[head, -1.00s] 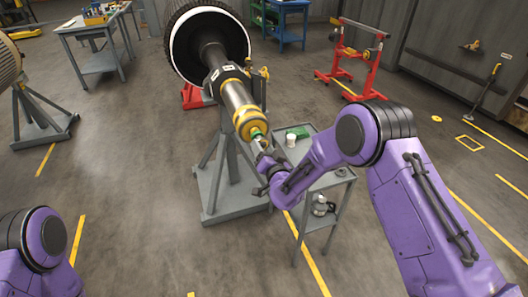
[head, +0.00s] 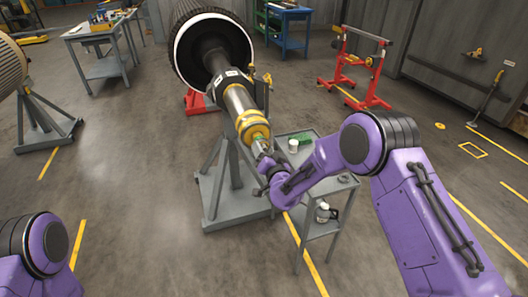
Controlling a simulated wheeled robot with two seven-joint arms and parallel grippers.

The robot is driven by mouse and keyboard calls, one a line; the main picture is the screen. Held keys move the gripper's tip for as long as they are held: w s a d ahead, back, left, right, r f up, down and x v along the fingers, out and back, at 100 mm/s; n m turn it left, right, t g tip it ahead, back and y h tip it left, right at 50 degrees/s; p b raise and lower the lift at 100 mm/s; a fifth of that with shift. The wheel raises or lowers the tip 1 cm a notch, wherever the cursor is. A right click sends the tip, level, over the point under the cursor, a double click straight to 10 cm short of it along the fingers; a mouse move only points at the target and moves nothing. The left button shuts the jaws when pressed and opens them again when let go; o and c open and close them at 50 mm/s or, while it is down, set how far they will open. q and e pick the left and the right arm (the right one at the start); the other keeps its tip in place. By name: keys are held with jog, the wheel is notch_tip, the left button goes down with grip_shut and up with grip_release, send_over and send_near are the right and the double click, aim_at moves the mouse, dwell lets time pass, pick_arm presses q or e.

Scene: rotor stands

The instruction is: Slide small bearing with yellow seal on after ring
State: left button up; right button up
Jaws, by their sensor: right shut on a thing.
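The rotor shaft (head: 240,101) sticks out of the large dark rotor (head: 213,50) toward me and slopes down. My right gripper (head: 262,154) is at the shaft's near end, shut on a small part that I take to be the small bearing. The fingers and the part are tiny and overlap the shaft end, so I cannot tell whether the part is around the shaft or just in front of it. My left gripper is out of view; only its purple arm shows at lower left.
A grey stand (head: 226,190) carries the rotor. A grey cart (head: 331,183) beside my right forearm holds a white cup (head: 293,146), a green item (head: 305,138) and a bottle (head: 323,212). A red stand (head: 358,70) is behind. The floor at left front is clear.

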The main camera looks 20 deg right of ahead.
jog(key=shift+w+b, duration=0.3)
jog(key=shift+w, duration=0.05)
dwell(0.4)
jog(key=o, duration=1.4)
jog(key=shift+c, duration=0.2)
jog(key=s+p, duration=0.2)
jog(key=s, duration=0.7)
jog(key=shift+d, duration=0.15)
